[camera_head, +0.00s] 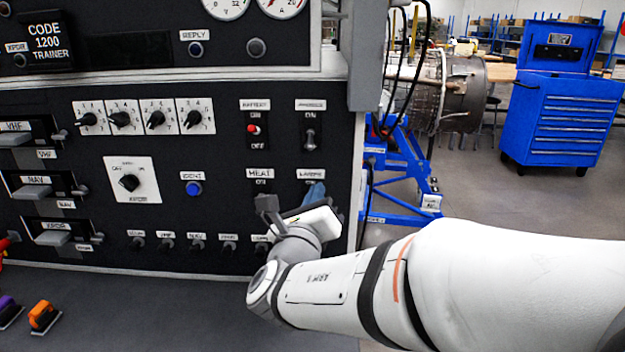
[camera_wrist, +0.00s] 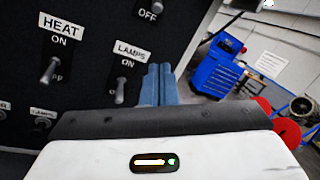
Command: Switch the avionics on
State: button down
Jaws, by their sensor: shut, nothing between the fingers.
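The avionics switch (camera_head: 310,138) is a small metal toggle at the upper right of the black panel, with ON above and OFF below. I cannot tell its lever position surely. In the wrist view only its lower part and its OFF label (camera_wrist: 150,11) show at the top edge. My gripper (camera_head: 314,191) has blue fingers, pressed together and empty, beside the lamps switch and below the avionics switch. The closed fingers (camera_wrist: 158,84) also show in the wrist view, right of the lamps switch (camera_wrist: 121,88). My gripper's body partly hides the heat and lamps switches in the head view.
The red-tipped battery switch (camera_head: 254,129) is left of the avionics switch. The heat switch (camera_wrist: 49,71) is left of the lamps switch. A grey post (camera_head: 363,55) stands at the panel's right edge. A blue tool cabinet (camera_head: 560,115) and an engine (camera_head: 455,95) stand behind.

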aim_at(310, 141)
jog(key=x, duration=0.9)
jog(key=shift+s+a+r+p, duration=0.3)
jog(key=shift+a+r, duration=0.15)
jog(key=shift+r, duration=0.1)
jog(key=shift+s+a+r+p, duration=0.15)
jog(key=shift+s+a+r, duration=0.2)
jog(key=shift+r, duration=0.2)
jog(key=shift+s+a+r, duration=0.2)
jog(key=shift+a+r, duration=0.2)
jog(key=shift+a+r+p, duration=0.1)
jog(key=shift+p, duration=0.2)
